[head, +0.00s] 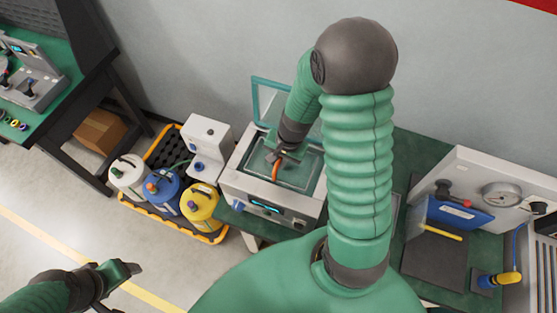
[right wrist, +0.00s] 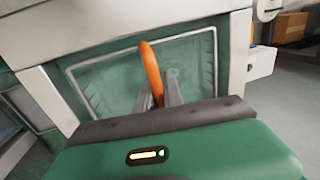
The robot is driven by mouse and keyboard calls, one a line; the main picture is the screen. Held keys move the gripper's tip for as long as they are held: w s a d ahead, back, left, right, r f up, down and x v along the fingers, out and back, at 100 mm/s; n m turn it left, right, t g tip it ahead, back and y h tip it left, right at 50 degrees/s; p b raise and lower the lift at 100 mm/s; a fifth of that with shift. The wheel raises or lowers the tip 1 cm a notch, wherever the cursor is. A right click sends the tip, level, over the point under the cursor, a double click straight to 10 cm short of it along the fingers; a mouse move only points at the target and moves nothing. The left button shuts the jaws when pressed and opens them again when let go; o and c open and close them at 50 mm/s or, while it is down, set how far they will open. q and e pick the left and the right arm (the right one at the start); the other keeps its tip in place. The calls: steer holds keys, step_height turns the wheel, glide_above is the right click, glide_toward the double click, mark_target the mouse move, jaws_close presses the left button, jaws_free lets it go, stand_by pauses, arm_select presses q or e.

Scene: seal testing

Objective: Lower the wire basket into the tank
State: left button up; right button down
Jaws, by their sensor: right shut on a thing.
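The tank (head: 240,182) is a white bench unit with an open top, a raised clear lid with a teal frame (head: 257,97) and a front display. My right gripper (head: 281,157) is over its opening, shut on the orange handle (head: 276,171) of the wire basket. In the right wrist view the orange handle (right wrist: 151,70) stands between my fingers (right wrist: 159,98). Faint wire-like sides (right wrist: 88,92) show within the tank opening; how deep the basket sits I cannot tell. My left gripper (head: 122,273) is low at the left, away from the tank; its jaw gap is unclear.
A black tray with an orange rim (head: 205,237) left of the tank holds white, blue and yellow jugs (head: 201,204). A white dispenser box (head: 207,140) stands beside the tank. A gauge unit (head: 500,195) and blue block (head: 452,213) are at the right.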

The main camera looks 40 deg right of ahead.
steer(key=shift+f+b, duration=1.85)
steer(key=shift+f, duration=0.4)
steer(key=shift+f+b, duration=0.6)
steer(key=shift+f, duration=0.05)
steer(key=c, duration=1.4)
jaws_free()
step_height(320, 180, up, 11)
steer(key=p, duration=1)
steer(key=shift+r, duration=0.15)
